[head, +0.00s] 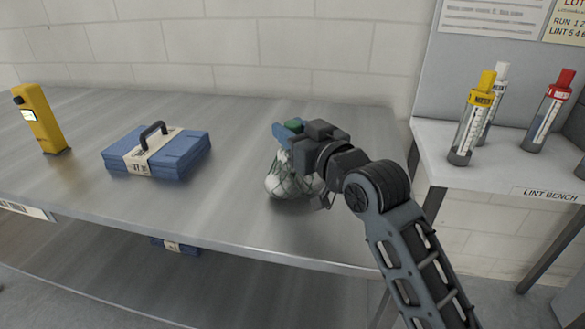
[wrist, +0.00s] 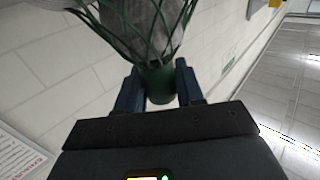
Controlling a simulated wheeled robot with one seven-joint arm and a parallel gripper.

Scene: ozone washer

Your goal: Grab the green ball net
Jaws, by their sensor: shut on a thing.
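The green ball net (head: 288,182) shows in the head view on the metal table, a net with white balls inside and a green top. My gripper (head: 288,133) is above it, its blue fingers shut on the green top. In the wrist view the green neck of the net (wrist: 155,82) sits between the two blue fingers of my gripper (wrist: 158,92), with green strands spreading out from it. My gripper and arm hide part of the net's right side. I cannot tell whether its bottom touches the table.
A blue folded bundle with a dark handle (head: 157,150) and a yellow device (head: 40,118) stand on the left of the metal table (head: 230,220). The table between bundle and net is clear.

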